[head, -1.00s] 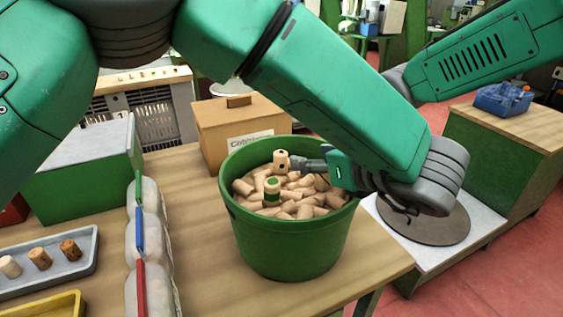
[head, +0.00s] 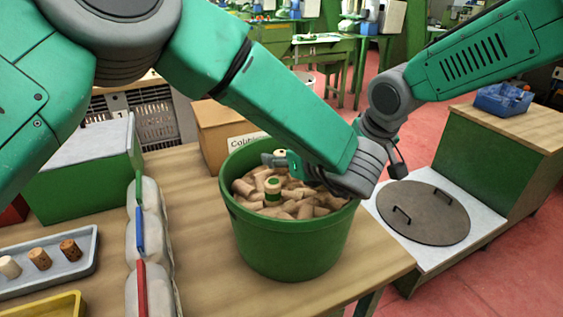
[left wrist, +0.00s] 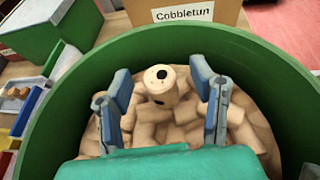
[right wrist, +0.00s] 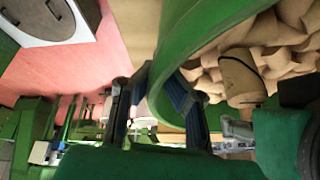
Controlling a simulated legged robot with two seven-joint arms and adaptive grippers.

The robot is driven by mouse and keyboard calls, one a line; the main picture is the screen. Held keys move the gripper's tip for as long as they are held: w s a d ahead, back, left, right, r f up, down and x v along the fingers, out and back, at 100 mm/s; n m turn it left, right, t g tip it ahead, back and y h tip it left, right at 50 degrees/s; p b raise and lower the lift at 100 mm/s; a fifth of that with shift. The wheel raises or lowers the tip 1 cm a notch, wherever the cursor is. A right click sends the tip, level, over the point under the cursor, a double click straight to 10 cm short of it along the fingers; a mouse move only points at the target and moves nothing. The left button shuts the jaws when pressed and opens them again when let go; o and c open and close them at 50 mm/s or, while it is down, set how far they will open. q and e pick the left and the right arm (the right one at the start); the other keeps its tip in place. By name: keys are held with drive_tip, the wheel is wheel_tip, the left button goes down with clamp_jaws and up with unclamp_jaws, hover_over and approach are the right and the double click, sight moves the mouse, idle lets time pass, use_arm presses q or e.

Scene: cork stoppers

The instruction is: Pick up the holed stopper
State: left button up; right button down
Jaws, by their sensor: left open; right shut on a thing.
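The holed stopper (left wrist: 160,84), pale cork with small dark holes, stands on the cork heap in the green tub (head: 290,240). In the left wrist view it is between and slightly beyond my left gripper's (left wrist: 165,95) spread fingers, with gaps on both sides.
Loose corks (head: 300,205) fill the tub. A cardboard box (head: 215,125) stands behind it. A round lid (head: 425,212) lies on the bench at right.

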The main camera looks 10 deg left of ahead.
sight(283, 153)
use_arm(q)
drive_tip(key=c, duration=0.9)
drive_tip(key=shift+o, duration=0.2)
drive_tip(key=shift+r, duration=0.1)
wheel_tip(283, 153, up, 10)
drive_tip(key=shift+f, duration=0.1)
use_arm(e)
drive_tip(key=c, duration=1.6)
unclamp_jaws()
